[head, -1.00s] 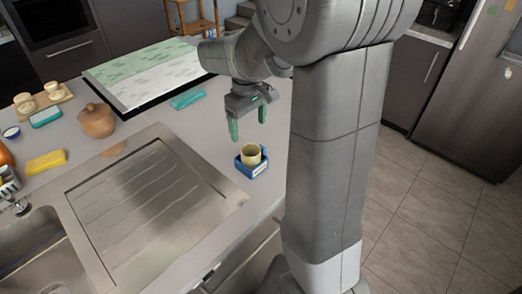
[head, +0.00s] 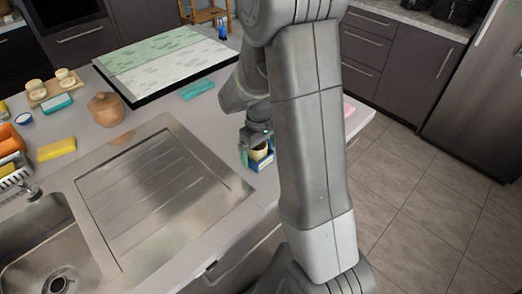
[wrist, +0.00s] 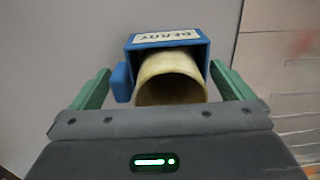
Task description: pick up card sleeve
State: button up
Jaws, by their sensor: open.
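The card sleeve (wrist: 168,68) is a pale yellow open tube standing in a small blue holder (wrist: 166,39) with a white label reading "READY". In the head view the sleeve (head: 259,153) and holder (head: 262,166) are on the grey counter near its front edge, right of the sink's drainboard, partly covered by my gripper. My gripper (wrist: 164,75) is open, with a green finger on either side of the sleeve. A gap shows between each finger and the sleeve. In the head view my gripper (head: 257,146) is right at the holder.
The steel drainboard (head: 150,190) and sink (head: 50,265) are to the left. A teal item (head: 198,90), a wooden pot (head: 106,109) and a yellow sponge (head: 57,149) lie farther back. A pink item (head: 348,109) shows behind my arm.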

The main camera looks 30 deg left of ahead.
jog(key=shift+f, duration=0.2)
jog(key=c, duration=0.9)
jog(key=shift+o, duration=0.2)
